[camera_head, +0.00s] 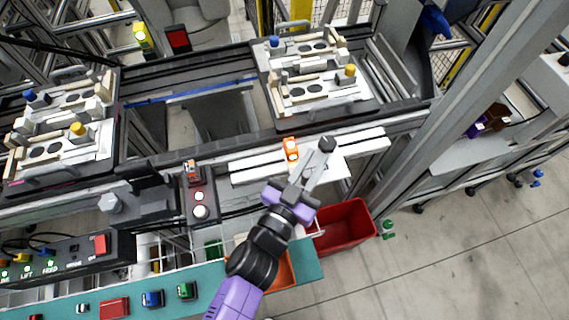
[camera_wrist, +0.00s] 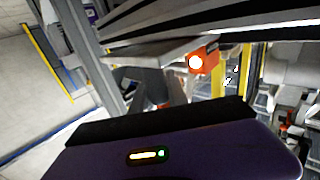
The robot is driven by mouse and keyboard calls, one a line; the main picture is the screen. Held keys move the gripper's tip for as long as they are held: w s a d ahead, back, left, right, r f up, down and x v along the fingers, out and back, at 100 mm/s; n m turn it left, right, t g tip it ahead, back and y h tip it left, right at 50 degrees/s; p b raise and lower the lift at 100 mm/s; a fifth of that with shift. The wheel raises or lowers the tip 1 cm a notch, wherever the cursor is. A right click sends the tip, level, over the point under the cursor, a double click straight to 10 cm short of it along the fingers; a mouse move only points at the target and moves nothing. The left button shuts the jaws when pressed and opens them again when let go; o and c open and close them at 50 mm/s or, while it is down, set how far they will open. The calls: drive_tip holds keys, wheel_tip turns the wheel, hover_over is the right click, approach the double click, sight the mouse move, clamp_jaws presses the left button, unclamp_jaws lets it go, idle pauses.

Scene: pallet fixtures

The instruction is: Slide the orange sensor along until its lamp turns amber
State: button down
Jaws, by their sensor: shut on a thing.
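The orange sensor (camera_head: 291,149) sits on the pale slotted rail (camera_head: 245,171) below the right pallet. Its lamp is lit, with a whitish centre and an orange-red rim; I cannot tell its exact colour. The sensor also shows in the wrist view (camera_wrist: 211,59), beyond my gripper's purple body. My gripper (camera_head: 322,157) reaches over the rail just right of the sensor. It is shut on a dark grey knob (camera_head: 327,144) at its tip. The jaw contact is partly hidden, and I cannot tell how the knob joins the sensor.
The right pallet (camera_head: 376,112) carries pale fixtures behind the rail. A button box (camera_head: 200,197) stands left of my arm. A red bin (camera_head: 347,226) is on the right, below the rail. A teal shelf (camera_head: 309,258) with small parts runs along the front.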

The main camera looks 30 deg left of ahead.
drive_tip(key=shift+w+d, duration=0.85)
drive_tip(key=shift+w, duration=0.2)
drive_tip(key=c, duration=1.3)
unclamp_jaws()
drive_tip(key=shift+s, duration=0.65)
drive_tip(key=s+b, duration=0.1)
drive_tip(key=s, duration=0.5)
drive_tip(key=shift+s+d, duration=0.3)
